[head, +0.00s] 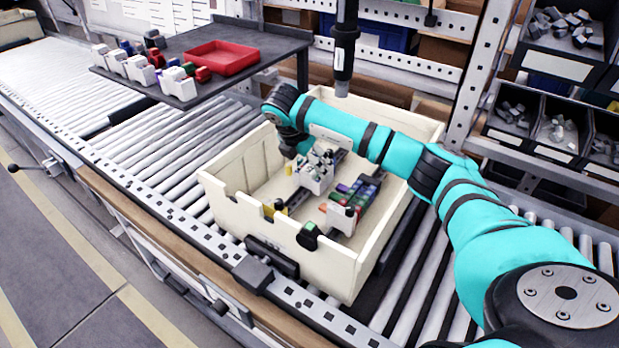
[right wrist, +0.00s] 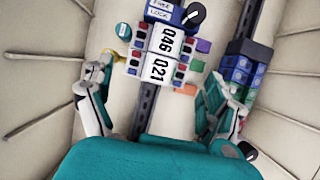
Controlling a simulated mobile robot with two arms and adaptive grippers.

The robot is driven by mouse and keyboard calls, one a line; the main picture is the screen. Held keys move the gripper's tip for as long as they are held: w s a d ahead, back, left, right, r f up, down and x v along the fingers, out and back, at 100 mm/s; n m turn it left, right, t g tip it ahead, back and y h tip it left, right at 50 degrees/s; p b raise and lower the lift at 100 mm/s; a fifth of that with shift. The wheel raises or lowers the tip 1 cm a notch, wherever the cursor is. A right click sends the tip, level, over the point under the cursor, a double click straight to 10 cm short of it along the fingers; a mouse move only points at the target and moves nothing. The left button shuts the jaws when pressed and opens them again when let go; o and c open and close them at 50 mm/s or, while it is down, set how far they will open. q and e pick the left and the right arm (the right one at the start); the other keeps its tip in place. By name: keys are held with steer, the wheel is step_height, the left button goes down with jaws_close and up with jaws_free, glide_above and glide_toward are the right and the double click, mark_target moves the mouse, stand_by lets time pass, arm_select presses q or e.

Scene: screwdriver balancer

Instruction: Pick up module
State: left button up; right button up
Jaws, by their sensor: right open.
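In the right wrist view, white modules (right wrist: 161,56) labelled Q46 and Q21 sit on a dark rail, with blue and red parts along their sides. My right gripper (right wrist: 156,84) is open above them, one finger to each side, and no contact shows. In the head view my right gripper (head: 316,168) reaches down into the cream crate (head: 232,203) and hides much of the modules below it. Dark blue and green modules (right wrist: 240,72) stand on another rail to the right; in the head view these coloured modules (head: 362,191) lie right of the gripper. My left gripper is not in view.
The crate's walls surround the gripper, and it stands on a roller conveyor (head: 160,145). A dark shelf (head: 270,42) at the back left bears a red tray (head: 222,59) and several white modules (head: 130,66). A dark hanging tool (head: 343,50) is close behind my arm. Parts bins (head: 556,130) stand at right.

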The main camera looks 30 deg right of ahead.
mark_target(309, 170)
steer(key=x, duration=0.4)
steer(key=shift+a+p, duration=0.25)
steer(key=shift+p, duration=0.05)
steer(key=shift+s+f, duration=0.15)
steer(key=shift+f, duration=0.05)
steer(key=shift+d+f, duration=0.15)
steer(key=shift+f, duration=0.05)
steer(key=shift+c, duration=0.4)
steer(key=shift+r, duration=0.1)
steer(key=c, duration=1.2)
